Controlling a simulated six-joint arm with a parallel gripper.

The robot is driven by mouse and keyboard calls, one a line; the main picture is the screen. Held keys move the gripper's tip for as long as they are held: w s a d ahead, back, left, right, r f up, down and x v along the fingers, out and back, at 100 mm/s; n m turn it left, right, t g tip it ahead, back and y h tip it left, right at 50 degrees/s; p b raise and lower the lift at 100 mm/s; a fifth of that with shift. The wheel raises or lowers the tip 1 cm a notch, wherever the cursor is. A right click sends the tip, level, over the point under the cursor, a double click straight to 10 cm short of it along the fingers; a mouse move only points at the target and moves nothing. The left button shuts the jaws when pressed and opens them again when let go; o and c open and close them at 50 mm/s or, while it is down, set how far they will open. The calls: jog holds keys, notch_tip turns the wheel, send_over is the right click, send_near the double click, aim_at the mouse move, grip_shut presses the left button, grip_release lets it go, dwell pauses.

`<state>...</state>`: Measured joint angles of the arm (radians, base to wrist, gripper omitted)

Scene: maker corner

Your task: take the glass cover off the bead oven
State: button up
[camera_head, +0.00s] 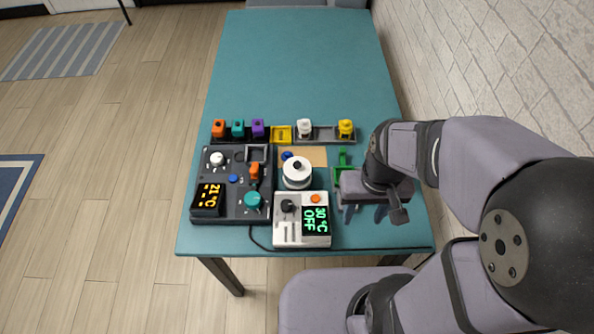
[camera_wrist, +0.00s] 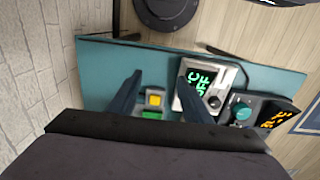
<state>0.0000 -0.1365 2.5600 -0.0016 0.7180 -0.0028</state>
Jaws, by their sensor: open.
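A round white pot-like thing with a small dark knob on top (camera_head: 297,172) stands behind a white control box (camera_head: 287,232) reading 30 °C OFF. It looks like the bead oven with its cover on, but I cannot make out clear glass. The control box also shows in the wrist view (camera_wrist: 216,88); the round thing does not show clearly there. My gripper (camera_head: 364,214) is to the right of both, over the right front of the table, pointing down. In the wrist view my gripper (camera_wrist: 160,82) is open with nothing between its fingers.
A dark panel (camera_head: 228,178) reading 21 °C lies left of the oven. A rack of coloured blocks (camera_head: 323,139) lies behind it. A green fixture (camera_head: 342,160) lies close to my gripper, partly hidden by it. The table's far half (camera_head: 300,65) is clear.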

dwell(0.3)
jog(key=o, duration=0.9)
jog(key=shift+o, duration=0.2)
